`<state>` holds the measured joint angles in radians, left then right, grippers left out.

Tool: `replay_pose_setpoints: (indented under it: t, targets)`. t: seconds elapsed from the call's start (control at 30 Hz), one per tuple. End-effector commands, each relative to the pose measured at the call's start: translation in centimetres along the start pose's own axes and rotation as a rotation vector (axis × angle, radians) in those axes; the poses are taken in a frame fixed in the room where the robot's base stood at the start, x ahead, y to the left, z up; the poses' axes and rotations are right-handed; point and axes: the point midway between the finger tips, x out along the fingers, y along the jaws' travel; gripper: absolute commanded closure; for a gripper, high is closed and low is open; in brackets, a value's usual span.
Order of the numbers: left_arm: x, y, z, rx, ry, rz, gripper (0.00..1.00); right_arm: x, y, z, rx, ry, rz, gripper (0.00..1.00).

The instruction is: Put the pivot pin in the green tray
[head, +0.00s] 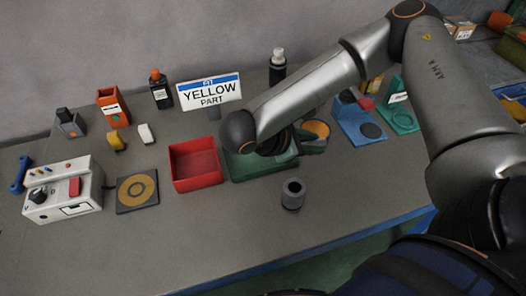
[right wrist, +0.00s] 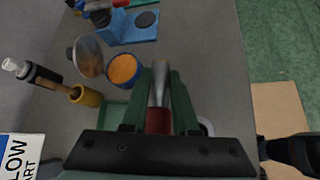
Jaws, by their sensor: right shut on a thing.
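The pivot pin, a silver rod with a dark red end (right wrist: 159,95), is between the green fingers of my right gripper (right wrist: 156,88), which is shut on it in the right wrist view. In the head view my right wrist hangs over the green tray (head: 250,173) and hides part of it; I cannot make out the pin there. A piece of the green tray (right wrist: 113,113) also shows beside the fingers in the right wrist view. The pin appears to be above the tray area, but its height is unclear. My left gripper is out of view.
A red tray (head: 194,183) stands just left of the green one. A grey hollow cylinder (head: 292,194) stands in front. A YELLOW PART sign (head: 210,94), an orange-topped cup (head: 317,128) and a blue fixture (head: 358,122) are behind. The front of the table is clear.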

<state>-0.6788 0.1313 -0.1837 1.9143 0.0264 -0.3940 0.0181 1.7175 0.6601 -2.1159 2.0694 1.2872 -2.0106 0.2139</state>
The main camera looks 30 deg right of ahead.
Motion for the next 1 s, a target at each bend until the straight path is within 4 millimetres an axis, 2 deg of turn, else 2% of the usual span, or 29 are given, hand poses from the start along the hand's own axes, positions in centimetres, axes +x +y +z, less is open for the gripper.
replay_pose_setpoints:
  t: [0.1, 0.37, 0.47, 0.6, 1.0]
  targets:
    - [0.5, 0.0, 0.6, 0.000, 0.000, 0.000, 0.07, 0.6, 1.6, -2.2, 0.002, -0.001, -0.002, 1.00]
    - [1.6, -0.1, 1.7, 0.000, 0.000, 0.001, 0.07, 1.5, 5.5, -6.4, 0.001, 0.000, -0.002, 1.00]
    - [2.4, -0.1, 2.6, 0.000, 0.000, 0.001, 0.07, 2.7, 6.2, -8.7, -0.003, -0.001, -0.005, 1.00]
    - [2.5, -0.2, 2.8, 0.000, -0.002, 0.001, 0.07, 3.5, 7.3, -10.7, -0.001, -0.001, 0.000, 1.00]
    - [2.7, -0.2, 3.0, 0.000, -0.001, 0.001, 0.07, 4.8, 8.0, -13.3, -0.004, -0.001, -0.001, 1.00]
